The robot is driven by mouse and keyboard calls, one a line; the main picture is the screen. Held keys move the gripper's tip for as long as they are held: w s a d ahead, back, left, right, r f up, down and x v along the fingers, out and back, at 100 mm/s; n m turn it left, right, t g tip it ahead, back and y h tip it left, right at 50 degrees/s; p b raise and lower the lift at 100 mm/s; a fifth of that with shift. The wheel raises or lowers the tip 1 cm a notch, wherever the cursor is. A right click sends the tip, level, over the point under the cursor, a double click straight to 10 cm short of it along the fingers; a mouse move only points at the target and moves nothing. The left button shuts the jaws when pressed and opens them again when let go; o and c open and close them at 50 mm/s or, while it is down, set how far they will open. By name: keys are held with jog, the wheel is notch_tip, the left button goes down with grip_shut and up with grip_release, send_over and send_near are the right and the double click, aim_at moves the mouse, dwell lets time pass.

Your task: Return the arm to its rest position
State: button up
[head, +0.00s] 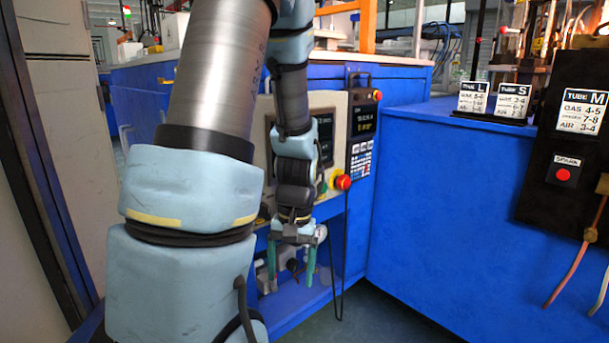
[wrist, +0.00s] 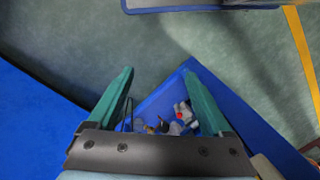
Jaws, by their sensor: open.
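My gripper (head: 291,268) hangs fingers-down in front of the blue machine cabinet (head: 408,180). Its two green fingers stand apart with nothing between them. In the wrist view my gripper (wrist: 160,100) shows the same open fingers, over green floor and a blue edge. My arm comes down from the upper left of the head view and hides part of the control panel (head: 361,120).
A red emergency button (head: 343,182) sits close beside my arm. Valves and fittings (wrist: 180,118) lie on a low blue shelf near the fingers. A black panel (head: 560,170) with hoses is at right. Open floor (wrist: 215,45) shows below.

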jog(key=s+a+r+t+p, duration=0.1)
jog(key=a+r+p, duration=0.1)
jog(key=r+p, duration=1.5)
jog(key=a+r+t+h+p, duration=0.1)
jog(key=r+p, duration=1.6)
jog(key=r, duration=0.6)
jog(key=shift+s+a+r+n, duration=0.25)
jog(key=shift+s+a+n, duration=0.05)
jog(key=shift+s+a, duration=0.1)
jog(key=shift+o, duration=0.3)
